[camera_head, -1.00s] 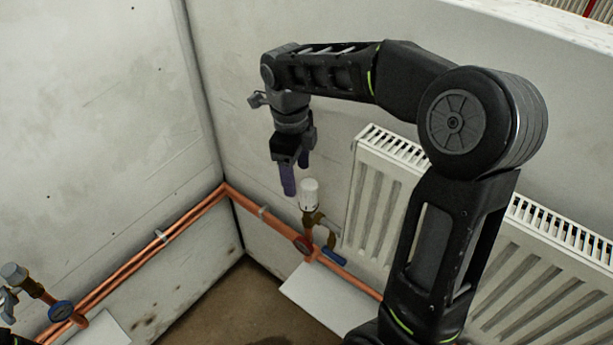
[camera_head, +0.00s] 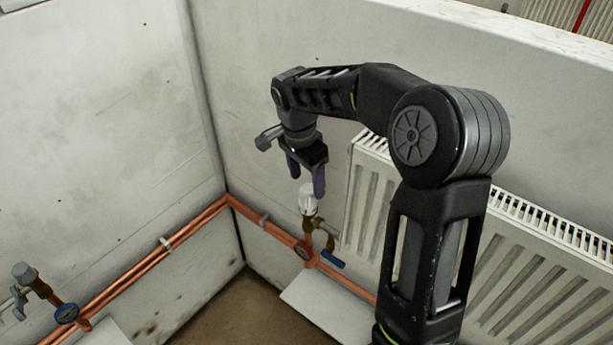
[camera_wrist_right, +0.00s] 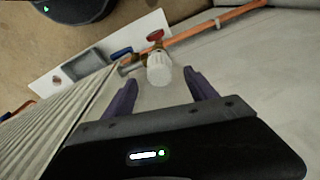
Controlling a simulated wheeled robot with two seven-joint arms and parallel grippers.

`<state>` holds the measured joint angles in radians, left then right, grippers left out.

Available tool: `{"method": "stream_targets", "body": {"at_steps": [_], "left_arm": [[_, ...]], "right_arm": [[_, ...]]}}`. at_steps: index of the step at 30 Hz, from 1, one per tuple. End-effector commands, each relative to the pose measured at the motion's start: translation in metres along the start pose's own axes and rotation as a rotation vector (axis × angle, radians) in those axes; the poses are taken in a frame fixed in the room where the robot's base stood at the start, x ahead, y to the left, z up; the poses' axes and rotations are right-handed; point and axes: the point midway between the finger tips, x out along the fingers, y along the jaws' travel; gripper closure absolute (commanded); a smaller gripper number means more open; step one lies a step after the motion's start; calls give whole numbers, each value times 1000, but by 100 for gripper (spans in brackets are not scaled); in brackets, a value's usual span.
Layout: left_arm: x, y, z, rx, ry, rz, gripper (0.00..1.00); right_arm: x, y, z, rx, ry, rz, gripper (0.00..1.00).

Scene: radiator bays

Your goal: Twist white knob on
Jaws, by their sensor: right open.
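The white knob (camera_head: 307,199) stands upright on a brass valve (camera_head: 312,222) beside the radiator's left end in the head view. In the right wrist view the white knob (camera_wrist_right: 159,69) shows ahead of the fingers, roughly midway between them. My right gripper (camera_head: 306,186) is open, with its purple fingers pointing down just above the knob. The right wrist view also shows the open right gripper (camera_wrist_right: 162,88) with nothing held. Whether a finger touches the knob I cannot tell. My left gripper is not in view.
A white radiator (camera_head: 360,205) stands right of the valve, close to my right arm. Copper pipes (camera_head: 180,238) run along both walls. A red handle (camera_head: 303,251) and a blue handle (camera_head: 332,259) sit below the knob. Another grey-capped valve (camera_head: 25,272) is at far left.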

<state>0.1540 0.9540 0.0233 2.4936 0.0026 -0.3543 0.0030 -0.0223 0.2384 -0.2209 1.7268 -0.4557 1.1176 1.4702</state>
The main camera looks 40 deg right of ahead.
Motion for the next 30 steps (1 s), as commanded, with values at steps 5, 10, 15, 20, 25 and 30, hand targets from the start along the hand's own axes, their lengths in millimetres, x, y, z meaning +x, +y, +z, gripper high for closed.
{"method": "stream_targets", "body": {"at_steps": [5, 10, 15, 20, 25, 30], "left_arm": [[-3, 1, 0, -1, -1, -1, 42], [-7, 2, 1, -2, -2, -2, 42], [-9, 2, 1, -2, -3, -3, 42], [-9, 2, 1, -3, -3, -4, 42], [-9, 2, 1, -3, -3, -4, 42], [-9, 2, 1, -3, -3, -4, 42]], "right_arm": [[20, 1, 0, 1, -1, 5, 34], [46, 2, 0, 1, 0, 6, 34], [66, 1, 0, 1, 0, 4, 34], [73, 1, 0, 1, 0, 1, 34], [73, 1, 0, 1, 0, 1, 34], [73, 0, 0, 1, 0, 1, 44]]}}
